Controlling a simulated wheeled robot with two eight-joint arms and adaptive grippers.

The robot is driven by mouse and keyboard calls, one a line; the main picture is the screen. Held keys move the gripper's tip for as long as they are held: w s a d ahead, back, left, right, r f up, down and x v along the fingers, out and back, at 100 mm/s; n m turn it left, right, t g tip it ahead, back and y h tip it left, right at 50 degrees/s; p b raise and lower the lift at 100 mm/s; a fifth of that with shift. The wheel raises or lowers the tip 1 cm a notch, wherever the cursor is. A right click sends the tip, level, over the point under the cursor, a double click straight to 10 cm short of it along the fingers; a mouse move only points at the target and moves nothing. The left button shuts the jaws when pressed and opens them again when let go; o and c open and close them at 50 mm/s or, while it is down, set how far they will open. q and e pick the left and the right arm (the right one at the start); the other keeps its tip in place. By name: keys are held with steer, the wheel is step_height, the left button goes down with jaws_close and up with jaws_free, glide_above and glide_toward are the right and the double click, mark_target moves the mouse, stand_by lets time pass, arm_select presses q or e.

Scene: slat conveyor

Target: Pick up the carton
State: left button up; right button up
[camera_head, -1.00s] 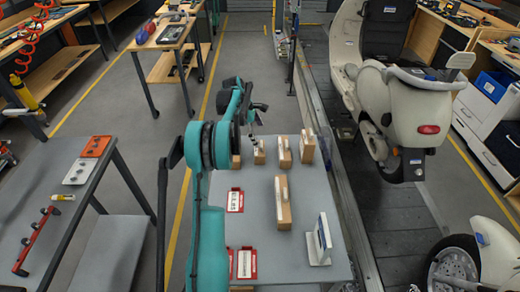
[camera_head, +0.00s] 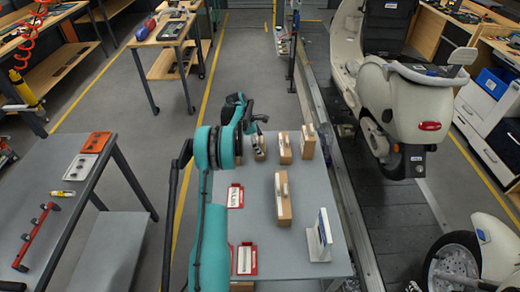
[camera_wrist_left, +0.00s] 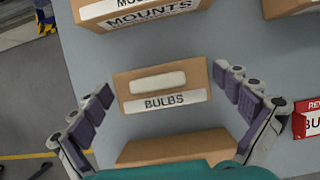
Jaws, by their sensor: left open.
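A brown carton with a white label reading BULBS (camera_wrist_left: 163,89) lies between the two fingers of my left gripper (camera_wrist_left: 166,100) in the left wrist view. The gripper is open, with one finger on each side and a gap to the carton on both sides. In the head view my left gripper (camera_head: 257,128) is over the back-left part of the grey table (camera_head: 262,222), at a small carton (camera_head: 259,155) that it partly hides. My right gripper is not in view.
More cartons stand close by: one labelled MOUNTS (camera_wrist_left: 140,12), one at the wrist view's bottom edge (camera_wrist_left: 175,146), and others to the right (camera_head: 285,150) (camera_head: 307,145) and front (camera_head: 283,205). Red-framed cards (camera_head: 235,197) and a white upright stand (camera_head: 319,240) are on the table.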

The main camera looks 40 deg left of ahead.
arm_select(q)
steer(key=shift+r, duration=0.1)
steer(key=c, duration=0.9)
steer(key=shift+r, duration=0.1)
